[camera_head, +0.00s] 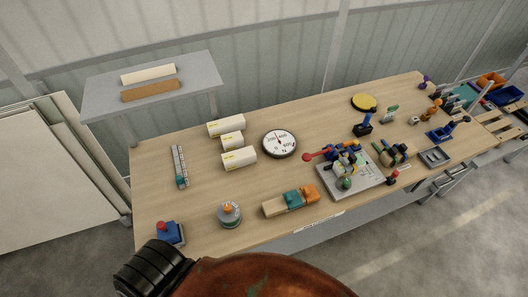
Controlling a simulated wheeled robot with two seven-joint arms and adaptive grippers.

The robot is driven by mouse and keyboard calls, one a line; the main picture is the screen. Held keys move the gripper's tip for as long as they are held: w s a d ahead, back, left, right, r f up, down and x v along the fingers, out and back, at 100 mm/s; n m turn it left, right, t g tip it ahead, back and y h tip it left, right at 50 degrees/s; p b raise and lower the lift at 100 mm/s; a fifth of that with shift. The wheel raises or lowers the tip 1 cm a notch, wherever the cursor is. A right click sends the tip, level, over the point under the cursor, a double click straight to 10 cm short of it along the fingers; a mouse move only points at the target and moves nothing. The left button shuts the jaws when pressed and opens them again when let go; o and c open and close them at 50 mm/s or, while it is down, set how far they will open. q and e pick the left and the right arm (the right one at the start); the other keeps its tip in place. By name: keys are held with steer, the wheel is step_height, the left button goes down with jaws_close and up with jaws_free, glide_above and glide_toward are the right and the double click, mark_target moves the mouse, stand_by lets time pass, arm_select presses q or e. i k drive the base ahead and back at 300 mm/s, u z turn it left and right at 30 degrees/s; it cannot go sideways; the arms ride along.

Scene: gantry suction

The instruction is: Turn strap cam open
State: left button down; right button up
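I cannot tell for sure which part is the strap cam. A fixture on a grey plate (352,187) stands at the middle right of the wooden table, with small blue, yellow, green and pale parts. A red-ended lever (316,156) reaches out from it to the left. A block with teal and orange parts (293,199) lies at the front edge, left of the plate. Neither gripper shows in the head view. A black ribbed part and a rust-brown rounded surface fill the bottom; I cannot tell what they belong to.
A grey shelf (195,88) stands behind.

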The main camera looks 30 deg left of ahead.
mark_target(345, 144)
steer(key=u, duration=0.35)
steer(key=k, duration=0.8)
steer(key=z, duration=0.45)
steer(key=i, duration=1.4)
steer(key=u, duration=0.75)
steer(key=i, duration=0.3)
steer(key=u, duration=2.3)
